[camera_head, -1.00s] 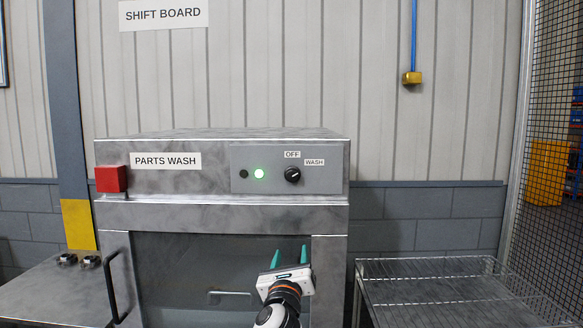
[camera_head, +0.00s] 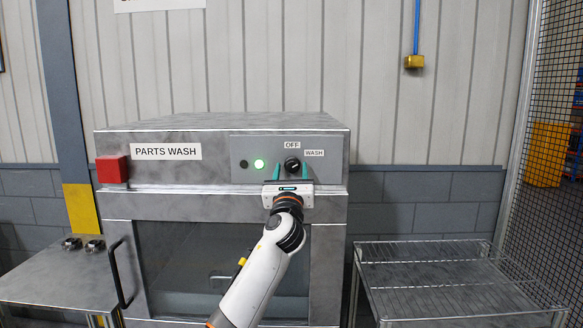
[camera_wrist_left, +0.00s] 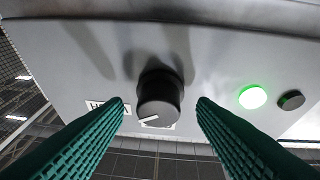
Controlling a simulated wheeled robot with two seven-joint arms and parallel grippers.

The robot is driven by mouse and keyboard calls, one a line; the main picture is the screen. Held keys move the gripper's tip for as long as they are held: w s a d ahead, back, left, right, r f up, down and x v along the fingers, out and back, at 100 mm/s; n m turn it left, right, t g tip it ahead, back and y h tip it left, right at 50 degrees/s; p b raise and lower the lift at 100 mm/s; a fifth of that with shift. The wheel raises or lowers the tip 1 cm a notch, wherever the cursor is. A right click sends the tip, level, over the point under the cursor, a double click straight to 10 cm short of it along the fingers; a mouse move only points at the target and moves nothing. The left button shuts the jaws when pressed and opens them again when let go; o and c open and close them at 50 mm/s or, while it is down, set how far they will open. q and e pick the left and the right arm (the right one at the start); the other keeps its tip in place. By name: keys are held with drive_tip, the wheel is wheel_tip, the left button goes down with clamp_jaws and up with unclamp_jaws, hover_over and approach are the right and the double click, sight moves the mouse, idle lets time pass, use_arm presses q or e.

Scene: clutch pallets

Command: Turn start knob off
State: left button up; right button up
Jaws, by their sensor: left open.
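The start knob (camera_head: 292,163) is a round black dial on the grey control panel of the parts washer, below the OFF label (camera_head: 292,145) and beside the WASH label (camera_head: 314,153). In the left wrist view the knob (camera_wrist_left: 160,97) sits between the two green fingers, with a gap on each side. Its white pointer mark leans towards the WASH side. The green light (camera_head: 259,164) is lit. My left gripper (camera_head: 291,173) is open just in front of the knob, fingers pointing at the panel. My right gripper is not in view.
A red box (camera_head: 111,169) is on the washer's left front. A dark button (camera_head: 243,164) is left of the green light. The washer door with a black handle (camera_head: 120,272) is below. A wire-rack table (camera_head: 440,278) stands right, a metal side table (camera_head: 40,281) left.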

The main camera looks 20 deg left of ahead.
use_arm(q)
drive_tip(key=shift+w+r, duration=0.2)
drive_tip(key=shift+w, duration=0.2)
drive_tip(key=shift+a, duration=0.1)
drive_tip(key=c, duration=0.9)
drive_tip(key=shift+f, duration=0.1)
